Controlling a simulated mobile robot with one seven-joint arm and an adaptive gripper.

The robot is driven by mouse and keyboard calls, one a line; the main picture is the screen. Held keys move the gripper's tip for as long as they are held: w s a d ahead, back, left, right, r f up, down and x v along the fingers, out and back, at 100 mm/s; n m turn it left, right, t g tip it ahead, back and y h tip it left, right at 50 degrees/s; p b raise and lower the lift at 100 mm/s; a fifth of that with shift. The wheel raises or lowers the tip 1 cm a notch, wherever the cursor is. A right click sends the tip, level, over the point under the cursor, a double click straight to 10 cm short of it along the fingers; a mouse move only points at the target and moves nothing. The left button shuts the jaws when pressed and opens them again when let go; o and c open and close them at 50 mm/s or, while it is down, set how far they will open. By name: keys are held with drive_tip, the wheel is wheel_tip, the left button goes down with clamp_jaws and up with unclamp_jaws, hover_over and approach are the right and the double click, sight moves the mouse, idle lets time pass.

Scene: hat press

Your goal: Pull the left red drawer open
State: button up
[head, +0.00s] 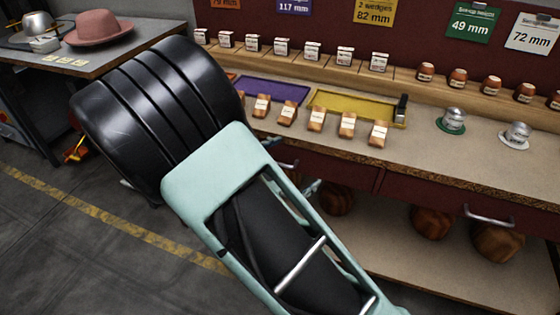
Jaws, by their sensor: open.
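The left red drawer (345,173) is in the bench front, just under the worktop, in the head view. My large arm links cover its left part. A bit of its metal handle (288,164) shows at the edge of my arm. Small pale teal parts of my gripper (308,186) show close to the handle, in front of the drawer. The fingers are open, but most of the gripper is hidden behind my arm. I cannot tell whether they touch or surround the handle. The drawer front looks about flush with the bench.
The right red drawer has a metal handle (489,216). Wooden blocks (432,221) stand on the lower shelf. The worktop carries a purple tray (272,92), a yellow tray (355,107) and several small labelled items. A side table (130,42) with a pink hat (98,28) stands left.

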drive_tip(key=s+a+f+n+t+y+b, duration=0.25)
drive_tip(key=a+f+n+t+y, duration=0.2)
drive_tip(key=a+f+n, duration=0.45)
drive_tip(key=shift+m+t+h, duration=0.25)
drive_tip(key=shift+m+t, duration=0.05)
drive_tip(key=shift+t, duration=0.05)
drive_tip(key=b+x, duration=0.1)
drive_tip(key=x, duration=0.2)
drive_tip(key=b+x, duration=0.1)
drive_tip(key=x, duration=0.3)
drive_tip(key=a+b+x, duration=0.1)
drive_tip(key=x, duration=0.3)
drive_tip(key=shift+w+d+r, duration=0.15)
drive_tip(key=shift+w, duration=0.2)
drive_tip(key=c, duration=1.4)
drive_tip(key=p+v, duration=0.5)
drive_tip(key=v, duration=2)
drive_tip(key=shift+s, duration=0.35)
drive_tip(key=o, duration=1.4)
